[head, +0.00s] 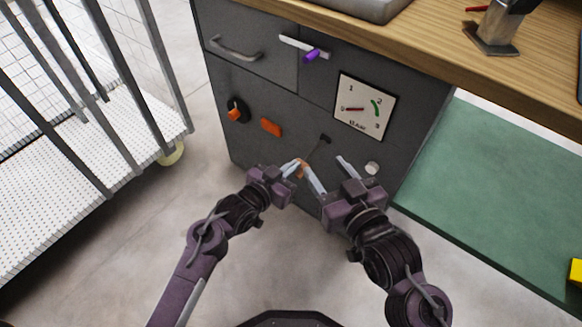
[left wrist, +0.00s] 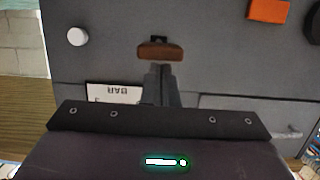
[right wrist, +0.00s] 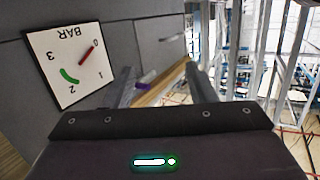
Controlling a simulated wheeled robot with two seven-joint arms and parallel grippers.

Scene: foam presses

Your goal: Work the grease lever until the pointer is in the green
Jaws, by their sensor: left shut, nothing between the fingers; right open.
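The gauge (head: 365,105) is a white square dial on the dark cabinet front. Its red pointer lies near 0, away from the green arc; the dial also shows in the right wrist view (right wrist: 68,64). The grease lever is a thin rod hanging from a dark bracket (head: 323,138), with an orange-brown handle (head: 302,172) that shows in the left wrist view (left wrist: 158,51). My left gripper (head: 297,166) is shut and empty, its tips at or just short of the handle; I cannot tell whether they touch. My right gripper (head: 331,168) is open and empty, right of the handle.
A white knob (head: 372,168) sits right of my right gripper. An orange block (head: 271,127) and an orange-marked dark knob (head: 237,110) are on the cabinet's left. A purple-ended lever (head: 311,55) is above. A barred cart (head: 90,130) stands left; a green mat (head: 490,185) lies right.

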